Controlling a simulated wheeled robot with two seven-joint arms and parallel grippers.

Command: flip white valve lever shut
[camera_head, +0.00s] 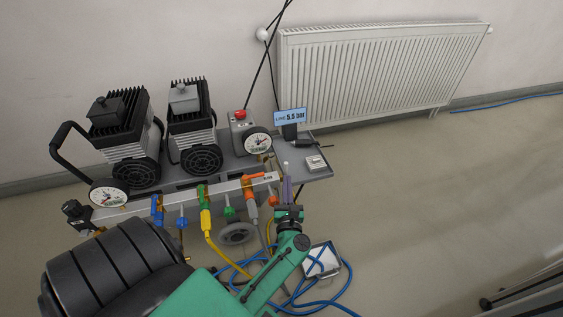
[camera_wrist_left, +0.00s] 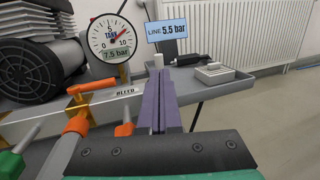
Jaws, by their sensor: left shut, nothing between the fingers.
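My left gripper (camera_head: 287,182) has purple fingers pressed together with nothing between them; they also show in the left wrist view (camera_wrist_left: 160,80). It is at the right end of the pale manifold bar (camera_head: 228,188), beside the label "BLEED" (camera_wrist_left: 126,92). A small white upright peg (camera_head: 286,167), which may be the end of the white lever, shows just beyond the fingertips, also in the wrist view (camera_wrist_left: 158,61). The fingers and arm hide what lies below it, and I cannot tell whether they touch. My right gripper is not in view.
Behind stand two compressors (camera_head: 122,130) (camera_head: 192,125), a gauge (camera_head: 257,141) and a display reading 5.5 bar (camera_head: 290,117).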

